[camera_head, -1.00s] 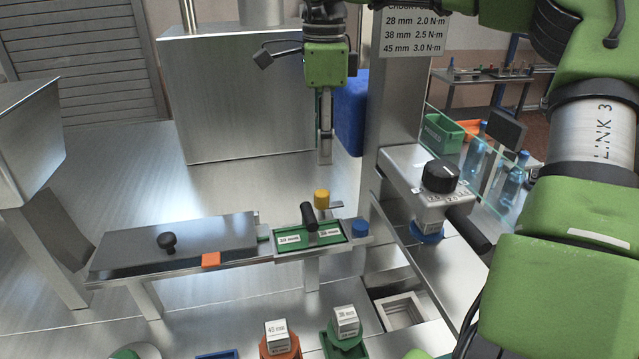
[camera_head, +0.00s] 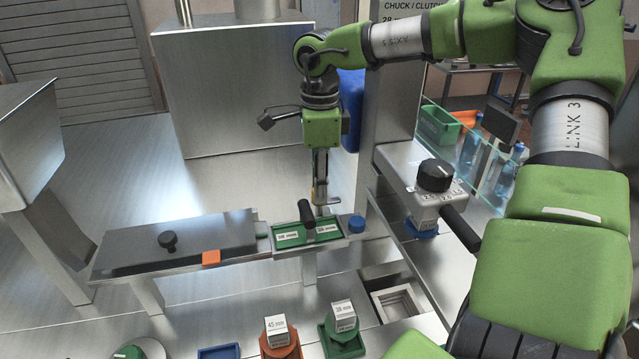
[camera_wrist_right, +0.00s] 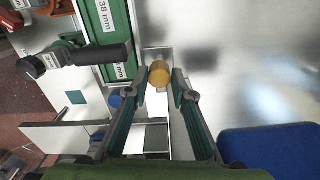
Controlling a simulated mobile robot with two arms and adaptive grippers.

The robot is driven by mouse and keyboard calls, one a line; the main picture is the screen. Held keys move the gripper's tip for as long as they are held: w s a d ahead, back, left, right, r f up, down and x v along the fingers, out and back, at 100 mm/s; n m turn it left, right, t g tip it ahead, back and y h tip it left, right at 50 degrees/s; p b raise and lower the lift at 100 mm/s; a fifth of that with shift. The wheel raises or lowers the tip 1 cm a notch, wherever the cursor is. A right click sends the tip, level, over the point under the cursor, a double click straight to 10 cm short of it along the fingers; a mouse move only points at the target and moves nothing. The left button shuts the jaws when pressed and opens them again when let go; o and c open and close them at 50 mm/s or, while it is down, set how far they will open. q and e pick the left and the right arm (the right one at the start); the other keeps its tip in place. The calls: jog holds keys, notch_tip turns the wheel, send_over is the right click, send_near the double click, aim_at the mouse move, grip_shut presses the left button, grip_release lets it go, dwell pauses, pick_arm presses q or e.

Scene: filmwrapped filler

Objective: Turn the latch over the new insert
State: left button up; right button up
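The green insert (camera_head: 290,238) with two white labels lies at the right end of the metal rail. At least one label reads 38 mm, and a black handle (camera_head: 306,211) stands across its middle. The latch's yellow knob (camera_wrist_right: 160,73) is beside the insert in the right wrist view; in the head view my gripper mostly hides it. My right gripper (camera_head: 320,202) points down at the latch. In the wrist view its fingers (camera_wrist_right: 160,88) are open, one on each side of the knob, with gaps visible. My left gripper is not in view.
A dial unit (camera_head: 433,177) stands to the right. Labelled blocks (camera_head: 276,328) sit in front.

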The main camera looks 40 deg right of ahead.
grip_shut()
jog(key=m+b, duration=0.2)
jog(key=b, duration=0.1)
jog(key=shift+f+m, duration=0.15)
jog(key=shift+m, duration=0.15)
jog(key=m+b, duration=0.2)
jog(key=shift+m, duration=0.3)
jog(key=m+b, duration=0.2)
jog(key=shift+m, duration=0.4)
jog(key=m+b, duration=0.2)
jog(key=m, duration=0.3)
jog(key=shift+a+b, duration=0.1)
jog(key=shift+b, duration=0.25)
jog(key=shift+r+m+b, duration=0.15)
jog(key=shift+m+b, duration=0.2)
jog(key=shift+m, duration=0.85)
jog(key=shift+r+m+b, duration=0.1)
jog(key=shift+m+b, duration=0.2)
jog(key=shift+m, duration=0.9)
